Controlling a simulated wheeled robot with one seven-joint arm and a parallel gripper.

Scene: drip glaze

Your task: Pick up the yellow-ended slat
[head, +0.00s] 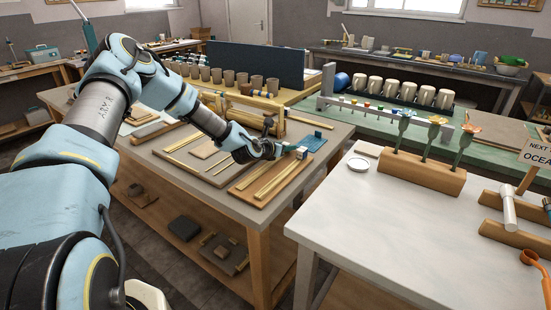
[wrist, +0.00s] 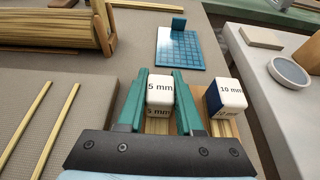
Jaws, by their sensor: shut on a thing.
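My gripper (wrist: 161,84) has its two teal fingers shut on a white end block (wrist: 160,93) marked "5 mm". A second end block (wrist: 226,99) marked "10 mm", with a blue side, stands just right of my fingers on the wooden board (wrist: 242,146). In the head view my gripper (head: 284,150) is at the far end of that board (head: 253,195), where pale slats (head: 272,181) lie.
A blue gridded tile (wrist: 180,50) lies beyond my gripper. A wooden rack (wrist: 65,30) with rods is at the upper left, and loose thin sticks (wrist: 52,127) lie left. A white table (head: 350,225) with a small dish (wrist: 289,72) is across a gap on the right.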

